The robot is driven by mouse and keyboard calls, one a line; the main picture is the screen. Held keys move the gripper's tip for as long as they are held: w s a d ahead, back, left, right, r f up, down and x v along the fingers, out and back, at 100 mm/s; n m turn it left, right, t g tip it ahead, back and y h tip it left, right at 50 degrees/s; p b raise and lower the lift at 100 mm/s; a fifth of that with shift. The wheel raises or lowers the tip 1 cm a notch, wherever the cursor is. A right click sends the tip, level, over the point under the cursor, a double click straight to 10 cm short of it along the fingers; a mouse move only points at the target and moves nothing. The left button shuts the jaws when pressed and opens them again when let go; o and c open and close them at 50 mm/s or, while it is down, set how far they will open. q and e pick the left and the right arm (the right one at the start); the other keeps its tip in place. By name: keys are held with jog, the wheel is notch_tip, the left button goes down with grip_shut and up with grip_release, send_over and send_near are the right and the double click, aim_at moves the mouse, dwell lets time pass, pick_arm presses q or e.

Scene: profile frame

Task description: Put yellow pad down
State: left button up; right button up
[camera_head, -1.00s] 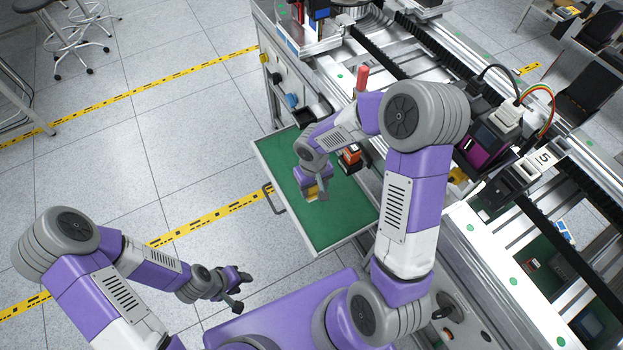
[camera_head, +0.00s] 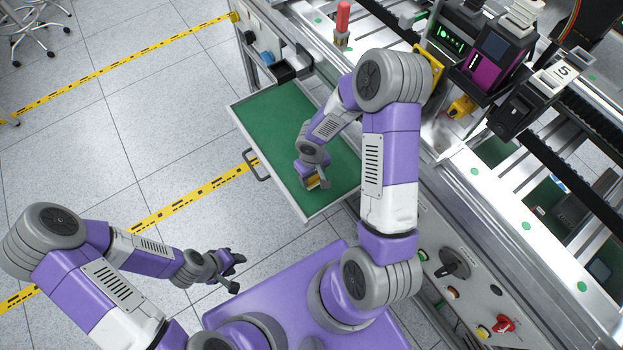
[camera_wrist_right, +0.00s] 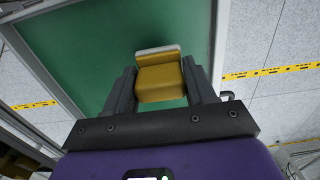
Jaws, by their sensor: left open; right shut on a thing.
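The yellow pad (camera_wrist_right: 160,80) is a small yellow block with a pale strip along its far edge. My right gripper (camera_wrist_right: 157,88) is shut on it, one finger on each side. In the head view the right gripper (camera_head: 318,183) is over the green floor of the open drawer (camera_head: 270,115), near its front right part, with a bit of the yellow pad (camera_head: 313,182) showing. Whether the pad touches the drawer floor I cannot tell. My left gripper (camera_head: 232,272) is open and empty, over the floor left of my base.
The drawer's handle (camera_head: 256,170) sticks out on its left side. The drawer's green floor is bare around the gripper. The workbench (camera_head: 470,170) with rails and devices stands to the right. A red-handled tool (camera_head: 342,22) stands on the bench.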

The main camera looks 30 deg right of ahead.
aim_at(312, 181)
notch_tip(312, 181, down, 3)
jog(key=shift+f+b, duration=0.15)
jog(key=shift+b, duration=0.45)
jog(key=shift+f, duration=0.1)
jog(key=o, duration=1.1)
jog(key=shift+c, duration=0.2)
